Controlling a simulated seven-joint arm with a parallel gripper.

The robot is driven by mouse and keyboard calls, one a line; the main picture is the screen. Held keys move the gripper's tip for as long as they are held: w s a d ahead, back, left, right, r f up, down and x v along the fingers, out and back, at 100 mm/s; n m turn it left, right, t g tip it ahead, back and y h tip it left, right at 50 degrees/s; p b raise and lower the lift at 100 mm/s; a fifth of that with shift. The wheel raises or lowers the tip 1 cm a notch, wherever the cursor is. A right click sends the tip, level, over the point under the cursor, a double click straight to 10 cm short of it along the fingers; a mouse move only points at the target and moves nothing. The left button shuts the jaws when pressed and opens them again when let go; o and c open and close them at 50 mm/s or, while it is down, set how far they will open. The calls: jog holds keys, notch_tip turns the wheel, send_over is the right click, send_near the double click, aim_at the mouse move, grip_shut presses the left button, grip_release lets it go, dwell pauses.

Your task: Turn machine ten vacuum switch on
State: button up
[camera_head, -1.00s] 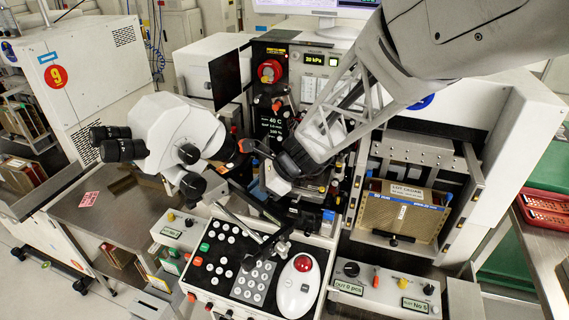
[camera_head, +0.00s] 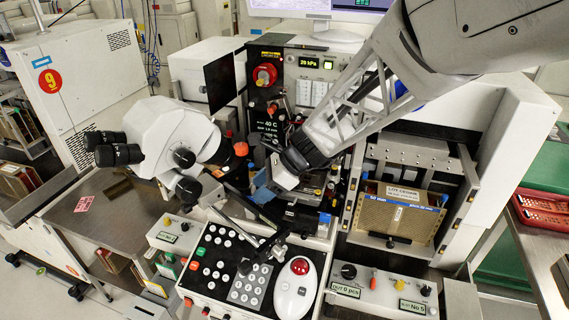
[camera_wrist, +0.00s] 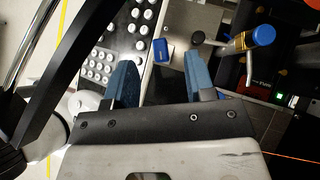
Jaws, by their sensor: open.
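Machine ten fills the middle of the head view. Its upper panel has a small green kPa display (camera_head: 308,63) and a red rotary knob (camera_head: 265,74); I cannot tell which control is the vacuum switch. My gripper (camera_head: 262,190) hangs above the bonding area, between the microscope and the magazine, and partly hides what is below. In the wrist view its two blue fingers (camera_wrist: 160,65) are spread and empty. A small blue block (camera_wrist: 161,50) shows between them, farther off. A metal lever with a blue cap (camera_wrist: 262,36) stands to their right.
The white microscope (camera_head: 170,135) stands close on the left. The button panel (camera_head: 222,260) with a red trackball (camera_head: 299,266) lies in front. A brown magazine (camera_head: 398,215) is on the right. A lower right panel (camera_head: 380,289) carries a black knob and an orange toggle.

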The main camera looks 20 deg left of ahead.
jog(key=shift+v, duration=2.15)
jog(key=shift+c, duration=0.7)
jog(key=shift+a+f, duration=0.1)
jog(key=shift+f, duration=0.05)
jog(key=shift+x, duration=3.75)
grip_shut()
